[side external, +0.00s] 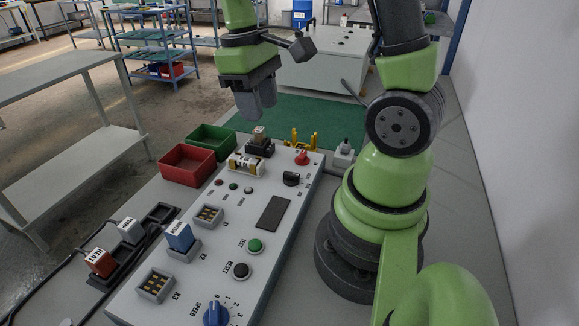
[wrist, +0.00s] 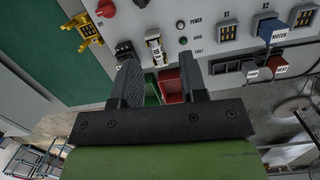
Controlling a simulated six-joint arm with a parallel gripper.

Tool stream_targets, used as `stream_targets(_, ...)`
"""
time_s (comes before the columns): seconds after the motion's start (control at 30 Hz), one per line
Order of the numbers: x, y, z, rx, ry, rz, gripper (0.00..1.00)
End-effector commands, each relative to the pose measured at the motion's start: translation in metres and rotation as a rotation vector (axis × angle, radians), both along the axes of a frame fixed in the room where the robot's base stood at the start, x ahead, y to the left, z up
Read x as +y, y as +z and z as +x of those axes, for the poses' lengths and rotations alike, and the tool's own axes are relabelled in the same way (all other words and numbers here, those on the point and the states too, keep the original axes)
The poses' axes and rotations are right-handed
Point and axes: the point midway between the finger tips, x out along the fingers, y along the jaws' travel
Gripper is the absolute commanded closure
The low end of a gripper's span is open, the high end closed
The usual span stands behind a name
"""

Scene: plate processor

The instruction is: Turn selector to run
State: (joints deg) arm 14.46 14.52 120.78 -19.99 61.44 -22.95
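A black selector knob (side external: 291,178) sits on the sloping grey panel (side external: 232,262), below the red knob; its small label is too small to read. What looks like its edge shows at the top of the wrist view (wrist: 141,2). My gripper (side external: 258,108) hangs above the far end of the panel, up and left of the selector, apart from it. In the wrist view my gripper (wrist: 160,80) has its two fingers spread with nothing between them.
A red rotary knob (side external: 302,157), a yellow bracket (side external: 296,138), a fuse holder (side external: 245,164) and a black breaker (side external: 260,147) are near the selector. Green (side external: 212,138) and red (side external: 187,165) bins stand left. A blue speed knob (side external: 214,313) and a blue plug (side external: 180,237) are nearer.

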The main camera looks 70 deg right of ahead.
Motion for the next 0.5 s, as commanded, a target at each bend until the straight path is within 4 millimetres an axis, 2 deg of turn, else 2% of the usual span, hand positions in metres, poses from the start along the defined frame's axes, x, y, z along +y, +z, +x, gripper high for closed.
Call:
stream_targets(0.03, -0.008, -0.015, 0.0, 0.069, 0.016, 0.007, 0.61)
stream_targets(0.2, -0.026, -0.047, -0.002, 0.206, 0.073, 0.029, 0.61)
stream_targets(0.5, -0.031, -0.073, -0.01, 0.257, 0.097, 0.04, 0.61)
